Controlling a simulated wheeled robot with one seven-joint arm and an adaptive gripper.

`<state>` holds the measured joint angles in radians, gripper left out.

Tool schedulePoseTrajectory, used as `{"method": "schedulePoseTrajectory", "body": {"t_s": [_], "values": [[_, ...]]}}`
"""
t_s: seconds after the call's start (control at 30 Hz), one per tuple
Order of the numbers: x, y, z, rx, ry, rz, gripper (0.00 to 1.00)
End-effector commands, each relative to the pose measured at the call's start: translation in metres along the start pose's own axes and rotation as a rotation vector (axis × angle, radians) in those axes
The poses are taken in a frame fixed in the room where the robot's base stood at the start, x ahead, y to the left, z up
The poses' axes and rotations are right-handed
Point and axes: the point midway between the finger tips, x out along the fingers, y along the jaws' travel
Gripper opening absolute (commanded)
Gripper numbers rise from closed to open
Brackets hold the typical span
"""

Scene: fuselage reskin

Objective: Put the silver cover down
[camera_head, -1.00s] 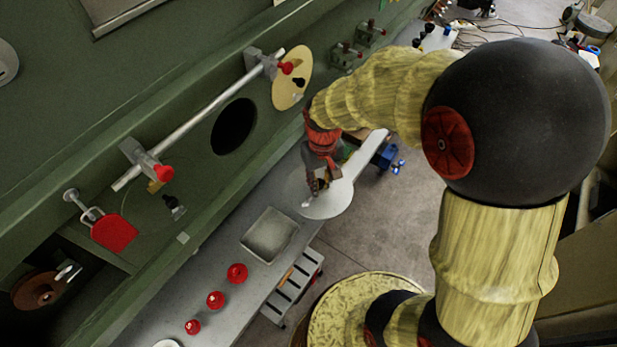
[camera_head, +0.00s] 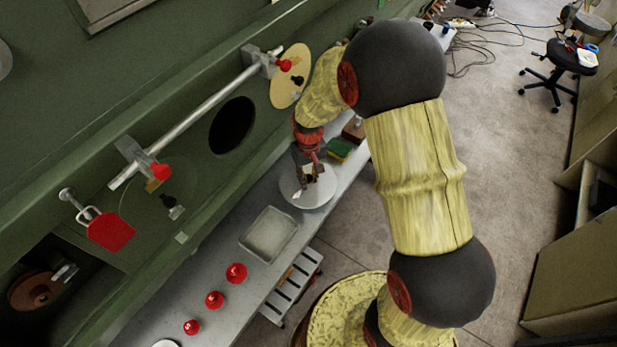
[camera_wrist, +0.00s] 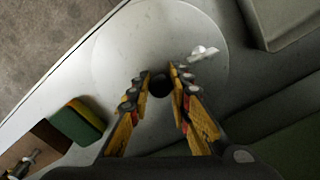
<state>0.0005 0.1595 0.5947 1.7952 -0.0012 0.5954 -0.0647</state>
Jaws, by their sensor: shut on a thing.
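The silver cover (camera_head: 316,196) is a round, pale grey disc over the grey bench, beyond the metal tray. It fills the upper middle of the wrist view (camera_wrist: 122,52), with a small white fitting (camera_wrist: 203,53) near one side. My gripper (camera_head: 313,176) is above the cover with its fingers pointing down. In the wrist view its fingertips (camera_wrist: 160,84) are on either side of a dark knob (camera_wrist: 160,86) at the cover's middle, shut on it. The cover looks about level and close to the bench top. I cannot tell whether it touches the bench.
A metal tray (camera_head: 249,240) and several red knobs (camera_head: 236,273) are on the bench (camera_head: 206,260). A green and yellow sponge (camera_wrist: 78,122) and a brown block (camera_wrist: 42,142) lie beside the cover. The green fuselage wall (camera_head: 60,160) with a dark round hole (camera_head: 232,125) runs alongside.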

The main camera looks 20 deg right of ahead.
Motion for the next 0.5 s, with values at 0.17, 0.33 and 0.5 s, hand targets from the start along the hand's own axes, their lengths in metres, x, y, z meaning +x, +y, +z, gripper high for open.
{"method": "schedulePoseTrajectory", "body": {"t_s": [0.17,0.33,0.5], "values": [[-0.0003,0.0001,-0.0015,0.000,0.004,0.000,0.00],[0.0028,0.0001,-0.0012,0.000,0.004,0.000,0.00],[0.0031,0.0000,-0.0007,0.000,0.002,0.000,0.27]]}}
